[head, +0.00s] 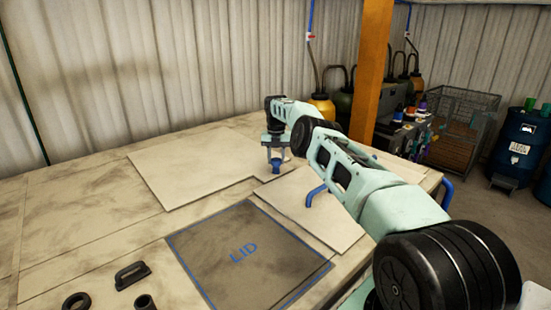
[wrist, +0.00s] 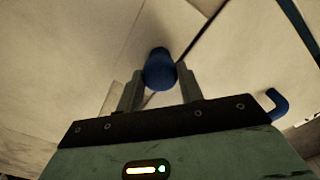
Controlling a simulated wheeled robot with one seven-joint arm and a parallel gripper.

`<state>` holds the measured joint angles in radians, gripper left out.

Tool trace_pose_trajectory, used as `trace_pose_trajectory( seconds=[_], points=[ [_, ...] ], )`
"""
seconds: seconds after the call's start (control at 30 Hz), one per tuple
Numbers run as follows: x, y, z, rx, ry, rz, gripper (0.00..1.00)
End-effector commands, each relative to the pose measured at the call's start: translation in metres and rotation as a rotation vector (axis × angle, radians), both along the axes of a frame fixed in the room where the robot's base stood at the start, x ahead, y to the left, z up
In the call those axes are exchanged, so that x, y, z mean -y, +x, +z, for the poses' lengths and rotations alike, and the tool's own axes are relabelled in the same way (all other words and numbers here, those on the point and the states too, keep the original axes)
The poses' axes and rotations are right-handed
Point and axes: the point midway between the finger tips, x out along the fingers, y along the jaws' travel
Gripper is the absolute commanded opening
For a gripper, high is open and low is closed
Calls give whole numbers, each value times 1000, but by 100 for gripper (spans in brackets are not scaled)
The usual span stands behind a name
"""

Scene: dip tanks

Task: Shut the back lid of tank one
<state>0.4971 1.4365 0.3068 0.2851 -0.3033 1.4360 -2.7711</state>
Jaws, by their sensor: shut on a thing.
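My gripper (head: 276,160) reaches down at the far part of the tank top. In the wrist view its two fingers (wrist: 160,85) are shut on a blue handle (wrist: 159,68). A large pale panel (head: 185,172), likely the back lid, lies by the gripper at the back and looks flat. A second pale panel (head: 325,222), likely another lid, lies nearer, with a blue handle (head: 315,193) standing at it. Another bent blue handle (wrist: 277,104) shows at the right in the wrist view. My arm hides part of both panels, and I cannot tell whether the back one is fully seated.
A grey square marked LID (head: 250,256) with a blue border lies bare in front. A black handle piece (head: 131,275) and black rings (head: 77,302) lie at the front left. An orange post (head: 371,72) stands behind. A wire cage (head: 462,125) and blue drum (head: 515,145) stand right.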

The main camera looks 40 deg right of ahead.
Motion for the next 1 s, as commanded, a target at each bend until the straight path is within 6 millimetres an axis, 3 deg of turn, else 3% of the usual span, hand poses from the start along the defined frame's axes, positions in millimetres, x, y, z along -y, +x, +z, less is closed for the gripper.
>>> trace_pose_trajectory(
  seconds=[0.1,0.13,0.2,0.57,1.0],
  points=[
    [5,1,5,13,-12,-4,0],
    [6,1,5,13,-13,-4,45],
    [5,1,5,11,-12,-5,59],
    [3,0,6,6,-7,-3,59],
    [3,0,77,5,-8,-3,59]
  ],
)
